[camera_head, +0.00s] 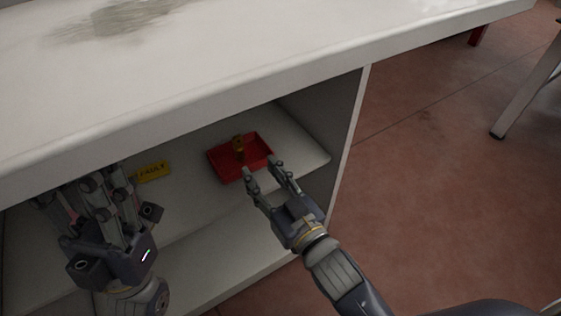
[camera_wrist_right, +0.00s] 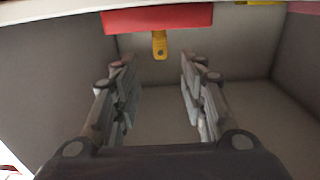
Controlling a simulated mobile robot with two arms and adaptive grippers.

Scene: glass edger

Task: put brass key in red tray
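The red tray (camera_head: 223,172) rests on the shelf under the worktop. The brass key (camera_head: 239,145) is at the tray and sticks up above its rim; its lower end is hidden. In the right wrist view, which looks upside down, the key (camera_wrist_right: 159,45) shows beyond the red tray wall (camera_wrist_right: 150,19), between and past my fingertips. My right gripper (camera_head: 265,174) is open and empty, just in front of the tray and apart from the key. My left gripper (camera_head: 85,187) is at the lower left under the worktop edge, its fingers spread, with nothing visible in it.
A yellow label (camera_head: 153,171) with dark lettering lies on the shelf left of the tray. The worktop (camera_head: 250,60) overhangs the shelf, and a side panel (camera_head: 345,140) closes it on the right. The red floor beyond is clear near the cabinet.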

